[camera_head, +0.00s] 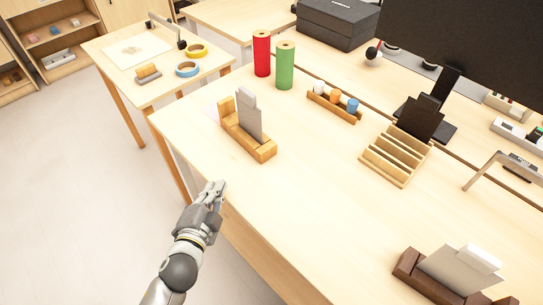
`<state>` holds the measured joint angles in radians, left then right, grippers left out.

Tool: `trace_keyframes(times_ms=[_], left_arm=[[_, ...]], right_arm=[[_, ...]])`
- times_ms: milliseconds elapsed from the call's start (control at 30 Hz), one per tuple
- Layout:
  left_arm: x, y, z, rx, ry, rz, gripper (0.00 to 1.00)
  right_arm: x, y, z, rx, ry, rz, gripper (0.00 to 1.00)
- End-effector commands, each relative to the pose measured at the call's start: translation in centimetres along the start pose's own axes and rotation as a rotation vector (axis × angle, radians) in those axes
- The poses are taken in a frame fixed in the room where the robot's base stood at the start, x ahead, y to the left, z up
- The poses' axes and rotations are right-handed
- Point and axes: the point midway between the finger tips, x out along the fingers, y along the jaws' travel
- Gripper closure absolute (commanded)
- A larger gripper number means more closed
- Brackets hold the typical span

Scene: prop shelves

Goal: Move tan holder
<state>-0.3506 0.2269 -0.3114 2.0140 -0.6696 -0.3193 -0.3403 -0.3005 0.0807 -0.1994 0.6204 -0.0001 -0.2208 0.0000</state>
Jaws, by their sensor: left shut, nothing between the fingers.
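A tan wooden holder (262,150) stands on the left part of the long table. A grey upright plate (249,116) stands in it. My left gripper (219,187) is shut and empty, in front of the table's front-left edge, below and left of the tan holder and apart from it. A dark brown holder (421,278) with light grey plates (462,270) stands at the lower right. My right gripper does not show.
Red (262,54) and green (285,66) cylinders stand behind the tan holder. A small tray (331,107) holds several coloured pieces. A slotted wooden rack (397,157) and a black monitor (475,45) are to the right. The table's front middle is clear.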

Motion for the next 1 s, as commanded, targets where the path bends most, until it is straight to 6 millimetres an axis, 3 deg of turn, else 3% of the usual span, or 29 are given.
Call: trace_keyframes(times_ms=[400,667,867,1000], left_arm=[[0.6,3.2,-7.2,0.389,0.398,-0.068,1.0],[0.2,4.8,-9.0,0.484,0.512,-0.078,1.0],[2.2,4.7,-10.2,0.485,0.513,-0.081,1.0],[4.7,4.8,-11.7,0.483,0.513,-0.08,1.0]], right_arm=[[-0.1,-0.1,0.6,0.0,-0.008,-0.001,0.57],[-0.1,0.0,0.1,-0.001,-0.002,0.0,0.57],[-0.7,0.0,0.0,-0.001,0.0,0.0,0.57],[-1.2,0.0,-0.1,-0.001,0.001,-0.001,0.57]])
